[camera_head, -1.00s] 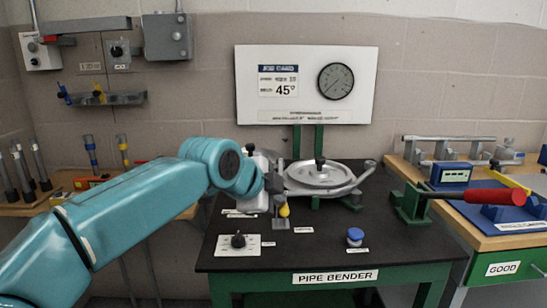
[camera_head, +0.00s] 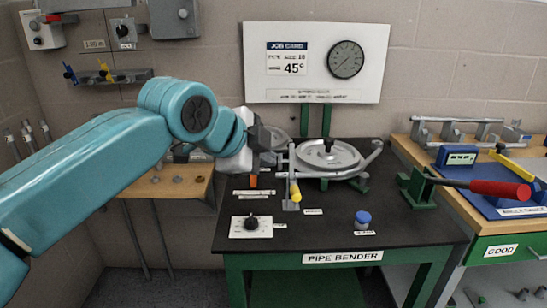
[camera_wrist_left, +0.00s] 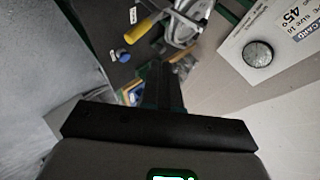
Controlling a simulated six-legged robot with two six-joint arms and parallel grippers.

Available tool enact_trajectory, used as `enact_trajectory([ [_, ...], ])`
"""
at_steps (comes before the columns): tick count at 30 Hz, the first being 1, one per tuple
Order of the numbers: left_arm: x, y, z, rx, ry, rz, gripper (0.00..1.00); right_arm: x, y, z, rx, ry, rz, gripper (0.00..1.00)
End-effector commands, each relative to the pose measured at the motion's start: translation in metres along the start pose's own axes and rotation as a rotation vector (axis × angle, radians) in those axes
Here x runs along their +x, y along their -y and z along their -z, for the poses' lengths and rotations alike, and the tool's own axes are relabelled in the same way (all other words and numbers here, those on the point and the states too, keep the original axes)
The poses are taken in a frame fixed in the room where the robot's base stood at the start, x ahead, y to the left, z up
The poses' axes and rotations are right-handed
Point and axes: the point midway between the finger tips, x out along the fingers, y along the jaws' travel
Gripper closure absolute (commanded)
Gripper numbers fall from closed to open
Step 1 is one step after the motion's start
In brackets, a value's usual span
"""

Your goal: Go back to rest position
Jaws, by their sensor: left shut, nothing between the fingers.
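My left arm comes in from the left in the head view. Its gripper (camera_head: 268,150) is above the left back part of the black pipe bender bench (camera_head: 330,222), near the round bender plate (camera_head: 328,154) and the yellow-tipped lever (camera_head: 295,190). In the left wrist view the dark fingers (camera_wrist_left: 165,85) are together with nothing between them. The lever's yellow end (camera_wrist_left: 138,32) also shows there, apart from the fingers. My right gripper is not in view.
A white job card board (camera_head: 315,62) with a dial stands behind the bench.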

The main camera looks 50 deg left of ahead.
Motion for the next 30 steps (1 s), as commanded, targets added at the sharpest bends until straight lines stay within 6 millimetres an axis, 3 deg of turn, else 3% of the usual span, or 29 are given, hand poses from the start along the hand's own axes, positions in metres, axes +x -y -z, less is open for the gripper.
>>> enact_trajectory([
  [6, -0.0134, -0.0010, -0.0002, -0.001, -0.001, 0.000, 1.00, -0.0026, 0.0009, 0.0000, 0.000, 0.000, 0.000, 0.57],
  [30, -0.0138, -0.0019, 0.0005, -0.002, -0.001, 0.000, 1.00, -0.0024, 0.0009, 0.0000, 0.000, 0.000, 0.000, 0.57],
])
